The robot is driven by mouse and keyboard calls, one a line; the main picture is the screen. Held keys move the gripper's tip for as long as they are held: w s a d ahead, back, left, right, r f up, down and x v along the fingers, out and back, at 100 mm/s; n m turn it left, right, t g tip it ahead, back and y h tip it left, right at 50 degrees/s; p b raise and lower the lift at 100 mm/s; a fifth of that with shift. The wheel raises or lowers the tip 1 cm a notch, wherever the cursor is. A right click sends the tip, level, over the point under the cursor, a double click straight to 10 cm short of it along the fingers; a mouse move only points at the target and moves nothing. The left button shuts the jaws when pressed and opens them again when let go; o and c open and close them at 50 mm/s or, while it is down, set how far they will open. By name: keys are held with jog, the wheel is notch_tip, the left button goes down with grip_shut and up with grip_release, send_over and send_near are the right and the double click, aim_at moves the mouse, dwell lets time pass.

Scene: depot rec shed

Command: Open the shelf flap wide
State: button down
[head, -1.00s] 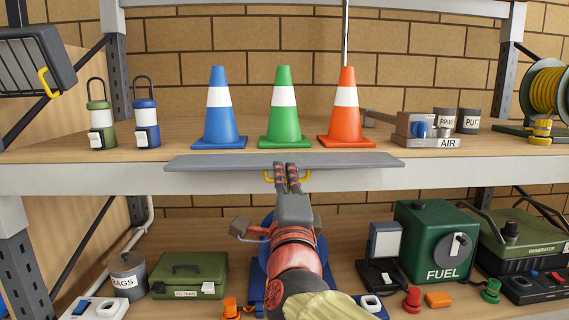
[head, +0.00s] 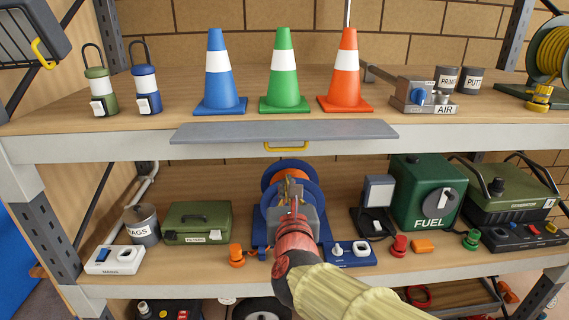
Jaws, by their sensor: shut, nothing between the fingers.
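The shelf flap (head: 225,133) is a long grey panel along the front edge of the upper shelf, below the cones. It looks nearly level, with its front edge over the pale shelf beam; its exact angle is hard to tell. Its yellow handle (head: 287,148) hangs under the middle of the front edge. My gripper (head: 290,180) is shut and empty, below the handle and apart from it in the picture. It is in front of a blue reel on the lower shelf, and partly hides it.
Blue (head: 219,85), green (head: 284,85) and orange (head: 345,85) cones stand behind the flap. Two lanterns stand left, an air unit (head: 423,95) right. The lower shelf holds the blue reel (head: 315,200), a filters box (head: 197,222) and a fuel can (head: 425,190).

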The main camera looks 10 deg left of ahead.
aim_at(286, 138)
jog(key=w+a+r+p, duration=0.2)
jog(key=w+p, duration=0.2)
jog(key=w, duration=0.3)
jog(key=shift+w+r, duration=0.2)
jog(key=shift+r, duration=0.05)
dwell(0.4)
jog(key=shift+a, duration=0.1)
jog(key=r+g+p, duration=0.1)
jog(key=p, duration=0.1)
jog(key=r+p, duration=0.1)
jog(key=p, duration=0.2)
jog(key=shift+s+r+g, duration=0.1)
jog(key=shift+s+g, duration=0.3)
jog(key=shift+f+h, duration=0.2)
jog(key=shift+h, duration=0.1)
